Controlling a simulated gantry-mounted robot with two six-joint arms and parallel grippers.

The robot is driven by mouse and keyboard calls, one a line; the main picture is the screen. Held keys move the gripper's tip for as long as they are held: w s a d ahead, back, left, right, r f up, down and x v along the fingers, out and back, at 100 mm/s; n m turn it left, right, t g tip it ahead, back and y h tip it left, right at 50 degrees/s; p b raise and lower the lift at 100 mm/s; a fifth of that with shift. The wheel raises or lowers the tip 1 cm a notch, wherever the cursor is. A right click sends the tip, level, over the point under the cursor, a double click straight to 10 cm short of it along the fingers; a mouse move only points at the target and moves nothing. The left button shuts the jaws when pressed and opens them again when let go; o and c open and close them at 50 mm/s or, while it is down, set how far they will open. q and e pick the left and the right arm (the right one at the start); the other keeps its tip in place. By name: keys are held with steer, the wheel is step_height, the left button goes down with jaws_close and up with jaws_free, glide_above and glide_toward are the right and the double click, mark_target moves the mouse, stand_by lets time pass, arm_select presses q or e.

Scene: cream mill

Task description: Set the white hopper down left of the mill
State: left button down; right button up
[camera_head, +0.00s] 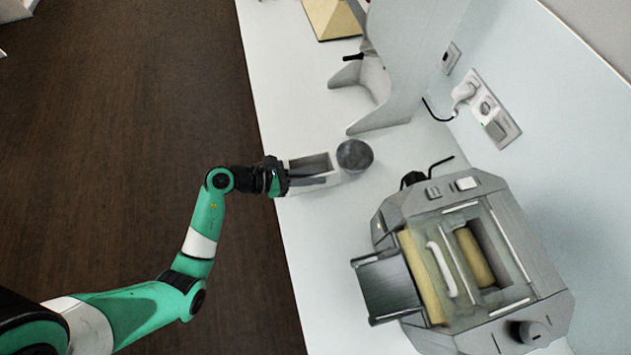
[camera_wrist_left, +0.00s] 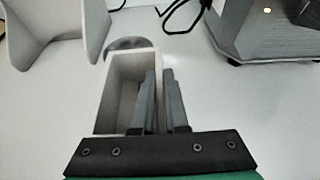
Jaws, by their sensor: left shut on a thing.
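The white hopper (camera_head: 309,163) is an open-topped box at the counter's front edge, up and to the left of the mill in the head view. In the left wrist view the hopper (camera_wrist_left: 112,92) shows its hollow inside. My left gripper (camera_head: 318,181) is shut on the hopper's right wall, with one finger inside and one outside in the wrist view (camera_wrist_left: 163,75). I cannot tell whether the hopper's underside touches the counter. The grey mill (camera_head: 545,270) stands at the lower right of the head view, with yellow rollers under a clear cover.
A grey round piece (camera_head: 354,155) lies just beyond the hopper. A white curved stand (camera_head: 395,90) rises behind it. A wall socket with a plug (camera_head: 490,108) is at the right. A grey tray (camera_head: 388,287) juts from the mill's left side. Bare counter (camera_head: 320,245) lies left of the mill.

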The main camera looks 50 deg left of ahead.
arm_select(q)
steer(key=shift+w+d+f+b, duration=0.15)
steer(key=shift+f+b, duration=0.5)
steer(key=shift+f, duration=1.05)
steer(key=shift+f, duration=0.2)
steer(key=c, duration=0.9)
jaws_free()
steer(key=shift+c, duration=0.2)
steer(key=shift+r, duration=0.1)
steer(key=shift+r, duration=0.2)
steer(key=p+v, duration=0.2)
steer(key=v, duration=1)
steer(key=shift+f, duration=0.15)
